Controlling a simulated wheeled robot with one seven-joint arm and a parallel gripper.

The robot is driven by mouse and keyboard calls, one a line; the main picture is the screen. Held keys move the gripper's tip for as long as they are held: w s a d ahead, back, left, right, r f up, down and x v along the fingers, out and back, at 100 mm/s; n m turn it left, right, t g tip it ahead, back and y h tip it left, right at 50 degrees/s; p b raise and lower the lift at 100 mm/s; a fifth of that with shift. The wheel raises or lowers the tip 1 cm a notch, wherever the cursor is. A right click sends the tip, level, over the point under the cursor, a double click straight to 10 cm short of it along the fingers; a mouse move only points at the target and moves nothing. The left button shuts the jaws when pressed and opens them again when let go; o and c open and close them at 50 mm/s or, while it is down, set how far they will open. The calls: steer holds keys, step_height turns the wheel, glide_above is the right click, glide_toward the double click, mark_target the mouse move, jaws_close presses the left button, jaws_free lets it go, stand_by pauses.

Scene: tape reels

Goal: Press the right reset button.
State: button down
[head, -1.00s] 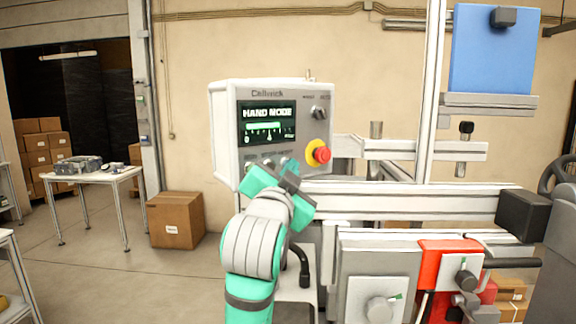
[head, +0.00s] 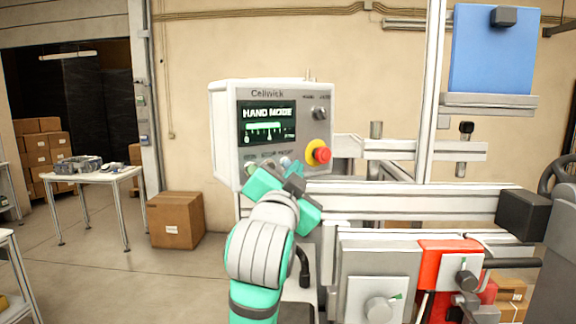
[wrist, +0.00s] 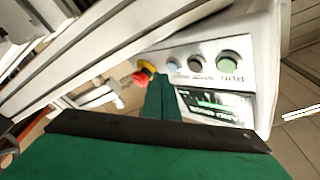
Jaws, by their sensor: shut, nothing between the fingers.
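The white control box (head: 224,140) has a dark screen reading HAND MODE. Below the screen is a row of buttons, partly hidden by my gripper in the head view. In the wrist view, which is upside down, the row shows a green button (wrist: 228,62), a dark button (wrist: 196,63) and a light blue button (wrist: 172,65). The blue one is the row's right end as seen from the head, likely the reset. My gripper (head: 297,168) is shut and empty in front of the panel. Its fingers (wrist: 161,84) point just beside the blue button; I cannot tell whether they touch.
A red emergency stop (head: 318,152) on a yellow base sits just right of the buttons, close to the fingers. A grey knob (head: 319,113) is above it. A white rail (head: 400,201) runs right of my gripper. Open floor lies left.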

steer(key=s+d, duration=0.1)
steer(key=s, duration=0.1)
steer(key=s+d, duration=0.2)
stand_by(0.4)
stand_by(0.5)
